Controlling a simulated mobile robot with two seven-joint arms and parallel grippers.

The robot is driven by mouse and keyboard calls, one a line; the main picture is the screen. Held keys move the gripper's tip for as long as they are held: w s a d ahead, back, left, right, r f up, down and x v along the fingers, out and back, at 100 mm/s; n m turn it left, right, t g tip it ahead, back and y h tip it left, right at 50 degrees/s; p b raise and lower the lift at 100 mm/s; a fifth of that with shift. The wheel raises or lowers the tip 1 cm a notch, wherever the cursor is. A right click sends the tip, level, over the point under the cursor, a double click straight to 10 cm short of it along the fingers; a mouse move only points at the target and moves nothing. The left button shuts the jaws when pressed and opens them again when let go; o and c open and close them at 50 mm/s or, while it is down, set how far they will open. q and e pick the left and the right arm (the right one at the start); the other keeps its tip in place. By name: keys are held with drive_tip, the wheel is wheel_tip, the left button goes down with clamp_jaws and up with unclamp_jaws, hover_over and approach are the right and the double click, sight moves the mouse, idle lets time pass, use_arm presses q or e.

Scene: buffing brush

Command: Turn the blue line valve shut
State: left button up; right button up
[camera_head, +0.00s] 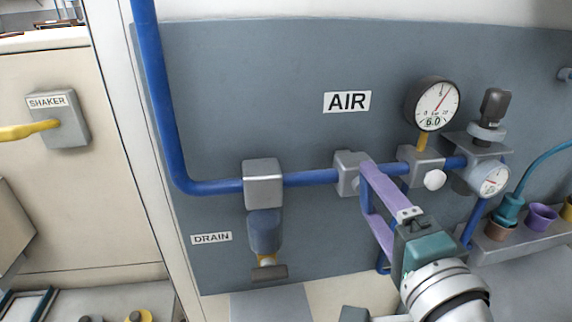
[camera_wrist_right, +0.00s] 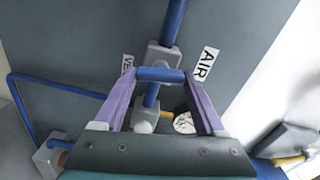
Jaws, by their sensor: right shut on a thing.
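The blue line (camera_head: 218,186) runs across the grey panel through several metal blocks. The valve block (camera_head: 347,173) sits on it below the AIR label; it also shows in the right wrist view (camera_wrist_right: 163,55). The blue valve handle (camera_wrist_right: 160,75) lies across the pipe in the right wrist view. My right gripper (camera_head: 367,188) has its purple fingers at both ends of this handle and is shut on it. In the head view the fingers partly cover the handle and the pipe behind. My left gripper is not in view.
A round pressure gauge (camera_head: 433,104) and a smaller gauge (camera_head: 489,178) stand right of the valve. A filter bowl (camera_head: 265,232) hangs on the left by the DRAIN label (camera_head: 211,238). A shelf with coloured cups (camera_head: 541,216) is at the right. The upper left panel is clear.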

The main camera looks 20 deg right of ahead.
drive_tip(key=shift+m, duration=1)
drive_tip(key=o, duration=1.3)
drive_tip(key=shift+b, duration=0.3)
drive_tip(key=b+v, duration=0.2)
drive_tip(key=v, duration=0.8)
drive_tip(key=shift+b, duration=0.35)
